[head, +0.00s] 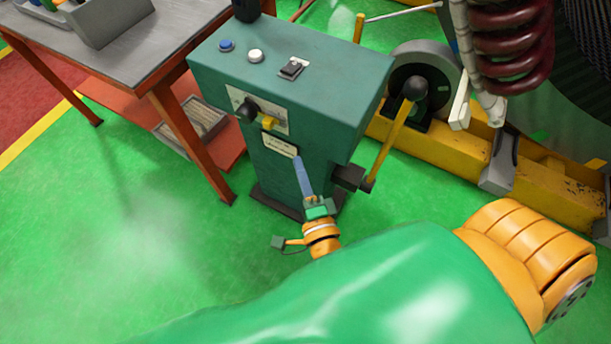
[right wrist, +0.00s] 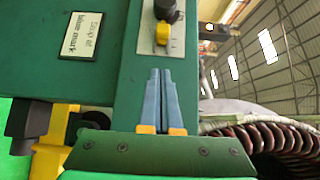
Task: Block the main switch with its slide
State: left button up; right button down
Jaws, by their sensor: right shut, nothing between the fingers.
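The main switch is a black knob (head: 247,108) on a pale plate on the front of a green cabinet (head: 345,75). It also shows at the top of the right wrist view (right wrist: 166,10). The slide is a small yellow block (head: 268,122) just beside the knob; in the right wrist view the yellow slide (right wrist: 162,36) lies between the knob and my fingertips. My right gripper (head: 298,160) has its blue fingers together and empty, in front of the cabinet near the label. Its fingertips (right wrist: 160,72) point toward the slide, with a visible gap. My left gripper is not in view.
A label plate (head: 281,145) sits below the slide. The cabinet top has a blue button (head: 226,45), a white button (head: 255,56) and a rocker switch (head: 291,68). A yellow lever (head: 391,140) stands at the cabinet's right side. An orange-legged workbench (head: 140,65) stands left.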

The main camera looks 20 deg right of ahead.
jog(key=shift+s+r, duration=0.1)
jog(key=shift+s, duration=1.5)
